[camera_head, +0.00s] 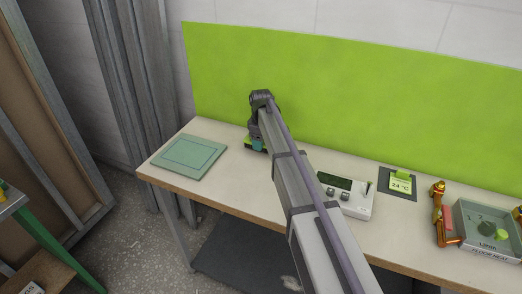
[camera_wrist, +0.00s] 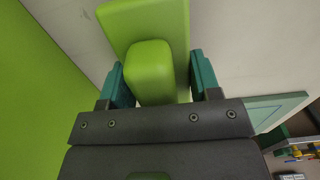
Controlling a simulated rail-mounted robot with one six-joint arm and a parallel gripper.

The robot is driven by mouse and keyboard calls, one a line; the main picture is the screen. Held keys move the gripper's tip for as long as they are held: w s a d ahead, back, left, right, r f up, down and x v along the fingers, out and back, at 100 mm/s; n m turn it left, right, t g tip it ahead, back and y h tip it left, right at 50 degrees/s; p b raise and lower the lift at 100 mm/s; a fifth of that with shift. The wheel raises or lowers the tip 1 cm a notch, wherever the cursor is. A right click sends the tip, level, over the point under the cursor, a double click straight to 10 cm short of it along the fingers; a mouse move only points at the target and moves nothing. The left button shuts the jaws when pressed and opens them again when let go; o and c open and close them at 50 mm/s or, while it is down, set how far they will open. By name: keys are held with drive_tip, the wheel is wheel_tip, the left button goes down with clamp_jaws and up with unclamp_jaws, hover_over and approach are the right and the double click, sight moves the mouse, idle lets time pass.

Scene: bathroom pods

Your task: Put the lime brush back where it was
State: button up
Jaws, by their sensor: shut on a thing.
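The lime brush has a flat lime plate (camera_wrist: 150,18) with a raised lime block as its grip (camera_wrist: 152,70). My gripper (camera_wrist: 160,78) is shut on the raised block, with one teal finger on each side. In the head view my gripper (camera_head: 258,144) is low over the back of the table, right of the green mat and close to the lime back panel. Only a small lime edge of the brush (camera_head: 249,147) shows there. My arm hides part of the area. I cannot tell whether the brush touches the table.
A green mat with a blue outlined square (camera_head: 190,156) lies at the table's left end. Right of my arm are a white device (camera_head: 343,198), a dark pad with a lime 24 °C display (camera_head: 400,183), an orange fixture (camera_head: 438,214) and a grey tray (camera_head: 475,240). A lime panel (camera_head: 350,90) stands behind.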

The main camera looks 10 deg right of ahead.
drive_tip(key=shift+f, duration=0.35)
drive_tip(key=shift+c, duration=0.4)
drive_tip(key=shift+f, duration=0.2)
drive_tip(key=o, duration=1.1)
drive_tip(key=shift+c, duration=0.2)
drive_tip(key=shift+r, duration=0.15)
wheel_tip(320, 180, up, 12)
drive_tip(key=p, duration=1.3)
drive_tip(key=shift+r, duration=0.2)
drive_tip(key=s+m, duration=1.1)
drive_tip(key=s, duration=2.2)
drive_tip(key=shift+s+f, duration=0.15)
drive_tip(key=shift+s, duration=0.1)
